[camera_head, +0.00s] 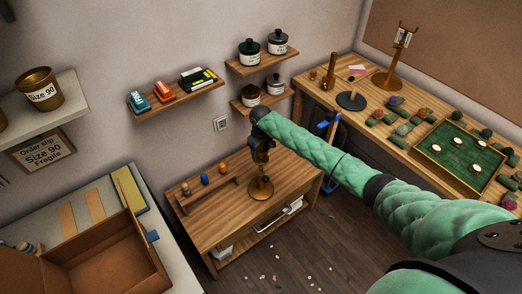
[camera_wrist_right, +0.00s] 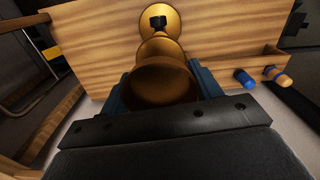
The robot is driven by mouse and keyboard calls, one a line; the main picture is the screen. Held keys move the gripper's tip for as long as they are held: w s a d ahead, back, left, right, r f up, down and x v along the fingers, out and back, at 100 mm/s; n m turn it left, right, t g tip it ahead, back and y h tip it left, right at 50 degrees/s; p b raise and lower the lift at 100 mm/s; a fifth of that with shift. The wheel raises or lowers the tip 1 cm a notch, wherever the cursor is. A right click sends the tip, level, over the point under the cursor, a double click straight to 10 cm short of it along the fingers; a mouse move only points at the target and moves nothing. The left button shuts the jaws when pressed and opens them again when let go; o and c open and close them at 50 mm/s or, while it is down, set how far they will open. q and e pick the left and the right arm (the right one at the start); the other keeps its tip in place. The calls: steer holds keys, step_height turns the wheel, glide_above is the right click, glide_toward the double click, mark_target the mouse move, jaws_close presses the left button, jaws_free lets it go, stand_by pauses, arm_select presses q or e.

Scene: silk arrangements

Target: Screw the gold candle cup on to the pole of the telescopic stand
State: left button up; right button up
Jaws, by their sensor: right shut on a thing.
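In the right wrist view the gold candle cup (camera_wrist_right: 160,82) sits between the two blue fingers of my right gripper (camera_wrist_right: 163,88), which is shut on it. Beyond it, in line, is the telescopic stand, with its round gold base (camera_wrist_right: 176,22) and a black knob. In the head view the stand's base (camera_head: 261,189) rests on the low wooden bench, and my right gripper (camera_head: 261,150) is directly above it. The dark wrist hides most of the cup and pole there. I cannot tell whether the cup touches the pole. My left gripper is not in view.
The low bench (camera_head: 235,215) also holds a small rack (camera_head: 207,190) with coloured pegs. An open cardboard box (camera_head: 105,255) is at lower left. Wall shelves (camera_head: 177,96) hang behind.

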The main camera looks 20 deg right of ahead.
steer(key=shift+f, duration=0.85)
stand_by(0.3)
steer(key=shift+f, duration=0.1)
stand_by(1.0)
steer(key=o, duration=1.6)
steer(key=shift+c, duration=0.2)
steer(key=shift+r+p, duration=2.55)
steer(key=shift+r, duration=0.5)
